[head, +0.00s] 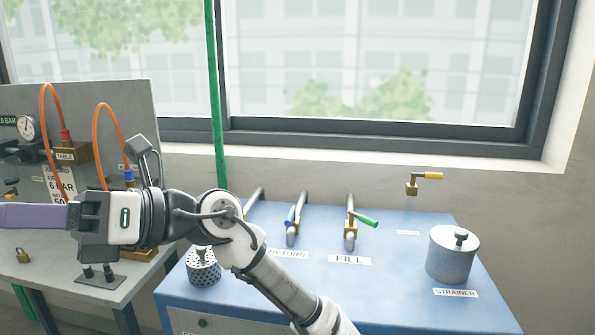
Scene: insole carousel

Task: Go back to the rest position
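My gripper (88,217) is at the left of the head view, at the end of my arm, pointing left. It is above the left bench, in front of the grey panel with the orange hoses. A long purple-grey piece (32,215) extends from its front and runs out of the picture at the left edge. I cannot tell whether this is a finger or something held. No gap between fingertips shows.
The grey panel (125,105) and a green vertical pipe (214,90) stand behind.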

